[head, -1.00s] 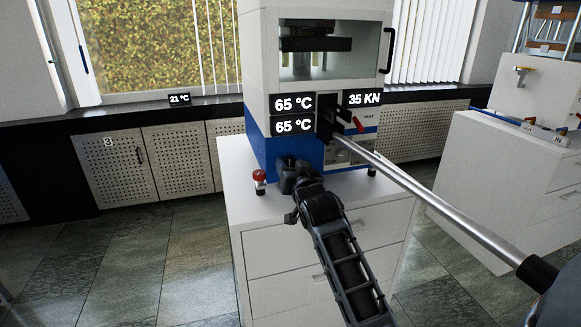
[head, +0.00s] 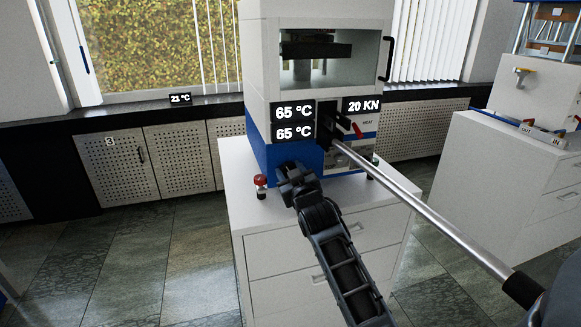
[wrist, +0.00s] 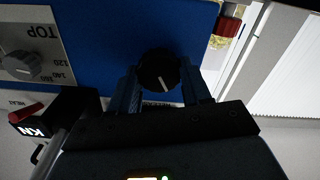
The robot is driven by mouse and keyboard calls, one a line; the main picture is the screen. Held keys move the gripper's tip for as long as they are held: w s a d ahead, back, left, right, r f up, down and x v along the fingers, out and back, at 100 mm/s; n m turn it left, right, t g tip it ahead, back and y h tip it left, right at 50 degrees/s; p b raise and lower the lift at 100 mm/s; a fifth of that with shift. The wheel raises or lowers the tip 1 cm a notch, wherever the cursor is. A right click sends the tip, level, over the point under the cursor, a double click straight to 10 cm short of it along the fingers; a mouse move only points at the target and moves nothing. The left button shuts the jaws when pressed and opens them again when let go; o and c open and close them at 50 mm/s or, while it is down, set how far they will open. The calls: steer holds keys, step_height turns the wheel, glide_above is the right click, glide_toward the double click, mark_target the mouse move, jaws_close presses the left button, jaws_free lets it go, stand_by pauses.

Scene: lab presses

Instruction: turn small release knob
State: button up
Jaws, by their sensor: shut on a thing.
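The release knob (wrist: 158,70) is round and black with a white pointer line, on the blue front of the press (head: 258,150). In the wrist view it sits between the two fingers of my gripper (wrist: 162,88), which is shut on it. In the head view my gripper (head: 290,177) is at the lower blue front of the press, and its own body hides the knob. The force display (head: 362,106) reads 20 KN. Two temperature displays (head: 293,122) read 65 °C.
A long steel lever (head: 420,202) runs from the press front to the lower right, close to my arm. A grey dial (wrist: 22,65) and a red switch (wrist: 25,112) are nearby. The press stands on a white cabinet (head: 262,245).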

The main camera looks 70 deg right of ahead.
steer(key=shift+w+a+f+n+p, duration=0.1)
steer(key=shift+n+p, duration=1.2)
steer(key=shift+n, duration=1.25)
steer(key=shift+f+n+p, duration=0.1)
steer(key=shift+n+p, duration=1.2)
steer(key=shift+n, duration=1.25)
steer(key=o, duration=1.1)
steer(key=shift+c, duration=0.2)
steer(key=b+v, duration=0.3)
steer(key=v, duration=0.4)
steer(key=shift+s+a, duration=0.25)
steer(key=shift+a, duration=0.05)
